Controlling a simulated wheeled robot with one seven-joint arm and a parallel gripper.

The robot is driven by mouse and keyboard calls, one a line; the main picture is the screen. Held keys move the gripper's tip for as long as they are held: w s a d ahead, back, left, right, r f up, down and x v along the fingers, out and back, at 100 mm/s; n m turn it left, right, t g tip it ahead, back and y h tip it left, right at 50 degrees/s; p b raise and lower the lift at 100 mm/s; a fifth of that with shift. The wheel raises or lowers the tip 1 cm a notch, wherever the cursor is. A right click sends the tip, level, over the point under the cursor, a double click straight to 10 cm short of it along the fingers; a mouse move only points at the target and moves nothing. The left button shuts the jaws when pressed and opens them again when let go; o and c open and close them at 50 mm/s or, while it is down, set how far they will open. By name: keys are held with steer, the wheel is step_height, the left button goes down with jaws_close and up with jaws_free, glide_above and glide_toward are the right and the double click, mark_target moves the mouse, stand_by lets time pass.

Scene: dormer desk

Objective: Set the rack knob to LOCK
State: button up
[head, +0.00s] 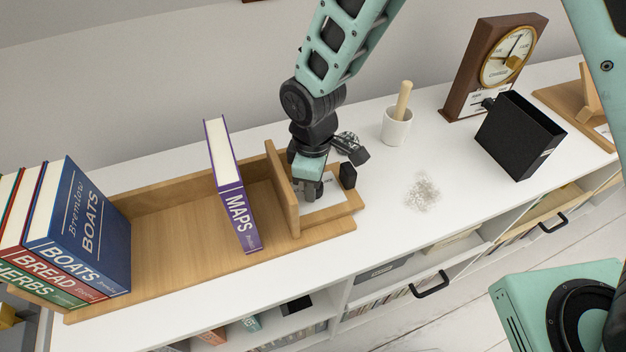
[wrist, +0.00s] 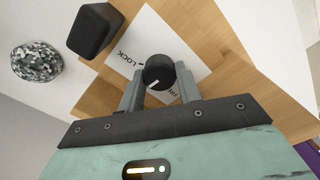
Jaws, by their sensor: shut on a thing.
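The rack knob (wrist: 158,70) is round and black with a white pointer line. It sits on a white label card (wrist: 152,32) on the wooden rack (head: 180,222). The card reads LOCK at upper left of the knob; a second word at lower right, partly hidden, looks like FREE. The pointer line shows on the knob's lower side, toward my gripper's palm, not at the LOCK mark. My gripper (wrist: 158,86) is shut on the knob, one finger on each side. In the head view my gripper (head: 308,188) hides the knob beside the rack's upright panel (head: 281,190).
A black block (head: 348,176) stands close right of my gripper, with a mottled grey ball (head: 348,141) behind. The MAPS book (head: 232,195) leans in the rack; several books stand at left. A cup (head: 396,128), crumpled clear pile (head: 423,192), black box (head: 518,136) and clock (head: 494,68) lie right.

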steer(key=shift+w, duration=0.1)
steer(key=o, duration=1)
steer(key=shift+r, duration=0.1)
step_height(320, 180, up, 17)
steer(key=shift+r+b, duration=0.15)
steer(key=shift+b, duration=0.25)
